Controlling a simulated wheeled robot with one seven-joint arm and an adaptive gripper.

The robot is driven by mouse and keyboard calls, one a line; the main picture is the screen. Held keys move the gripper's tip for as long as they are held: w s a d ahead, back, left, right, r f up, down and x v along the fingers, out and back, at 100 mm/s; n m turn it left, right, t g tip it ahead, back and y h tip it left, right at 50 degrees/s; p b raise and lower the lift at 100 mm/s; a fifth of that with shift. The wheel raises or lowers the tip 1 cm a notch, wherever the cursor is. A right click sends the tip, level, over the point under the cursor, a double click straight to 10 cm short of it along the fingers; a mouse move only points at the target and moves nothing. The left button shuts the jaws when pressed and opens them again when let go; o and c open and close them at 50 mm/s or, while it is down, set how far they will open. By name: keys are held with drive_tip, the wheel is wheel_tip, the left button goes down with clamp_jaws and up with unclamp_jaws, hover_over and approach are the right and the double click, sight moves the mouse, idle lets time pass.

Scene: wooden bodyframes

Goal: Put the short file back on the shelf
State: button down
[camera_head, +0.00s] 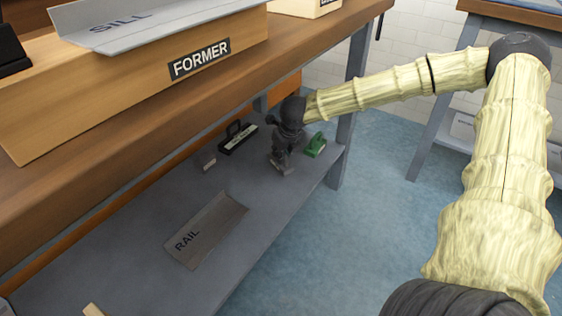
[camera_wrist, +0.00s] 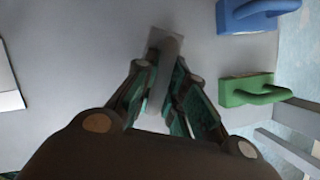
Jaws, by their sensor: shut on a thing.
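My gripper (camera_head: 283,160) is low over the grey lower shelf (camera_head: 130,245) under the wooden bench. In the wrist view my gripper (camera_wrist: 164,98) is shut around the handle of a pale grey tool (camera_wrist: 157,47), which I take to be the short file. The fingers hide part of it. It is at or just above the shelf surface; I cannot tell whether it touches. In the head view my gripper mostly hides it.
A green handled tool (camera_head: 316,145) is right of my gripper, near the shelf edge; a blue one (camera_wrist: 258,14) is near it. A black labelled tool (camera_head: 238,137), small grey block (camera_head: 208,161) and RAIL piece (camera_head: 207,230) lie left. The bench top (camera_head: 300,45) overhangs.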

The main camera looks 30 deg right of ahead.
drive_tip(key=shift+f+b, duration=0.45)
drive_tip(key=shift+f, duration=0.45)
drive_tip(key=shift+f, duration=0.1)
drive_tip(key=c, duration=1.5)
unclamp_jaws()
drive_tip(key=shift+p+v, duration=3.4)
drive_tip(key=shift+v, duration=2.7)
